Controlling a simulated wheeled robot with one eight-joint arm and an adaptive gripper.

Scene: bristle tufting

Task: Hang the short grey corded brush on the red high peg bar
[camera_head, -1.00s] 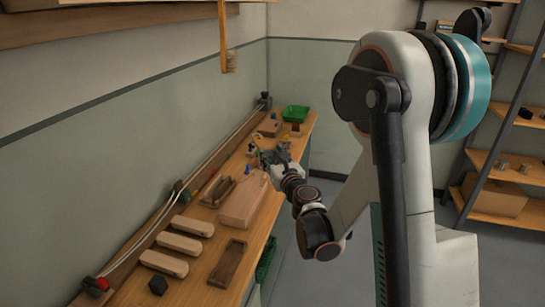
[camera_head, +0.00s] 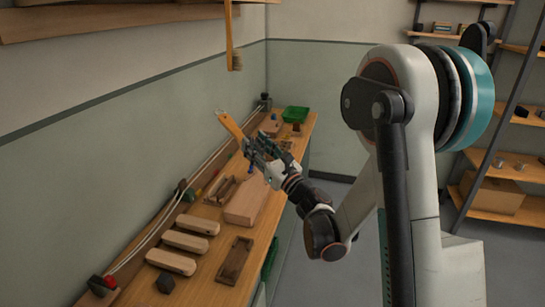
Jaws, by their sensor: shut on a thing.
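My gripper (camera_head: 252,151) is above the back part of the workbench, shut on a brush whose orange-brown handle (camera_head: 232,127) sticks out up and to the left. A small pale loop, perhaps its cord, shows at the handle's tip. The brush's bristle end is hidden in or behind the jaws, so its grey colour cannot be told. The brush is tilted and clear of the bench. No bar that is clearly red shows; a wooden rail (camera_head: 120,17) runs along the wall at the upper left.
A yellow-brown strip (camera_head: 229,35) with a small tufted piece hangs above the bench. Grey floor is free at the right.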

